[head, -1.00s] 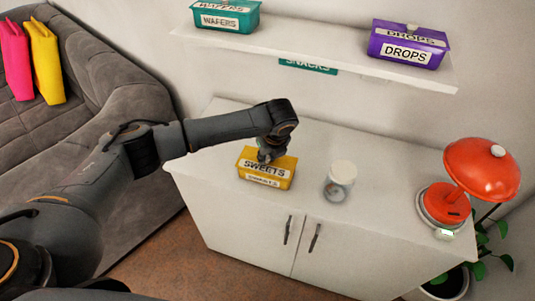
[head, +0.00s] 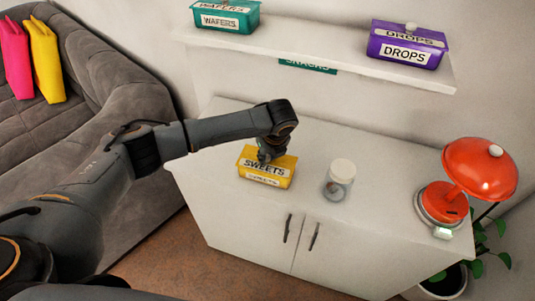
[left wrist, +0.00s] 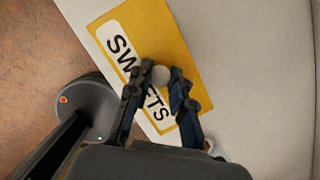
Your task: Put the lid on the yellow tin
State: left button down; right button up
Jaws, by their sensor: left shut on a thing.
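The yellow tin (head: 265,181) stands on the white cabinet, left of its middle, with a white label on its front. The yellow lid (head: 248,154), labelled SWEETS, lies level over the tin's top; I cannot tell whether it is fully seated. In the left wrist view the lid (left wrist: 172,35) fills the middle and hides the tin below. My left gripper (head: 267,156) points down at the lid's centre. In the left wrist view its fingers (left wrist: 162,74) are shut on the lid's round pale knob. My right gripper is not in view.
A jar with a white cap (head: 342,169) stands right of the tin. A red dome-topped object (head: 480,168) stands at the cabinet's right end. Above, a shelf (head: 320,54) bears a teal WAFERS tin (head: 238,17) and a purple DROPS tin (head: 385,49). A grey sofa (head: 95,85) is left.

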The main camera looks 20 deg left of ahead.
pick_arm(q)
jog(key=c, duration=1.1)
grip_release()
jog(key=shift+o, duration=0.2)
jog(key=o, duration=0.3)
jog(key=shift+o, duration=0.3)
jog(key=shift+r, duration=0.1)
